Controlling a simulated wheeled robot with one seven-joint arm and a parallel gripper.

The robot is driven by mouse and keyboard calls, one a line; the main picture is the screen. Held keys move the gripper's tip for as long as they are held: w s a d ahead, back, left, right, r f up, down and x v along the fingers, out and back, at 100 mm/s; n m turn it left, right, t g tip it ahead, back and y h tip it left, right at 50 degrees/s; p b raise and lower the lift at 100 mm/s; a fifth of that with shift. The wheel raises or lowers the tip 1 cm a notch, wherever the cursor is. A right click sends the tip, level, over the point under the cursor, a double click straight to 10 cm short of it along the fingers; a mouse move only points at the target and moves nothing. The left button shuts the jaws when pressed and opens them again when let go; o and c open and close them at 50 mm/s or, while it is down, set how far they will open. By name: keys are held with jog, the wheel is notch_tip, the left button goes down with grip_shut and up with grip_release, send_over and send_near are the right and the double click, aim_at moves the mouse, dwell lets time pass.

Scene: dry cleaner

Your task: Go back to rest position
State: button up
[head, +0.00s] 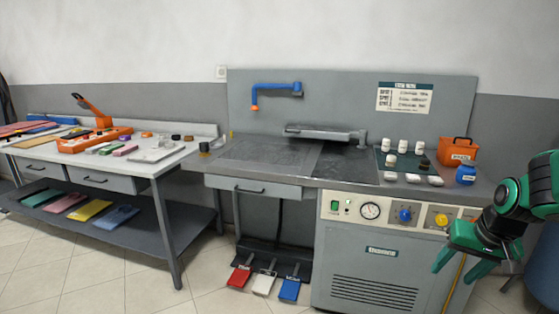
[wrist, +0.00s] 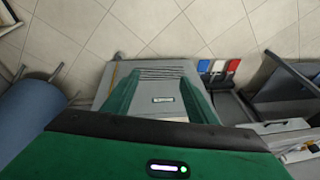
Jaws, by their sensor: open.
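My gripper (head: 472,262) is at the right of the head view, in front of the right end of the steel work station (head: 375,255). Its green fingers point down and are apart, with nothing seen between them. In the wrist view, two green fingers (wrist: 160,100) stand apart, with the station's vented front panel showing between them. My arm comes in from the right edge of the head view.
The station top holds white bottles (head: 403,146), an orange box (head: 458,151) and a blue container (head: 466,174). Red, white and blue pedals (head: 263,283) are on the floor. A table (head: 160,165) with tools stands left. A blue roll (wrist: 35,115) shows in the wrist view. Tiled floor in front is clear.

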jog(key=s+r+g, duration=0.1)
jog(key=s+g, duration=0.1)
jog(key=s, duration=0.8)
jog(key=s+r+m+g, duration=0.1)
jog(key=s+r+g, duration=0.1)
jog(key=s, duration=0.9)
jog(key=shift+s+a+m, duration=0.15)
jog(key=shift+a+m, duration=0.15)
jog(key=shift+w+f, duration=0.25)
jog(key=shift+w, duration=0.4)
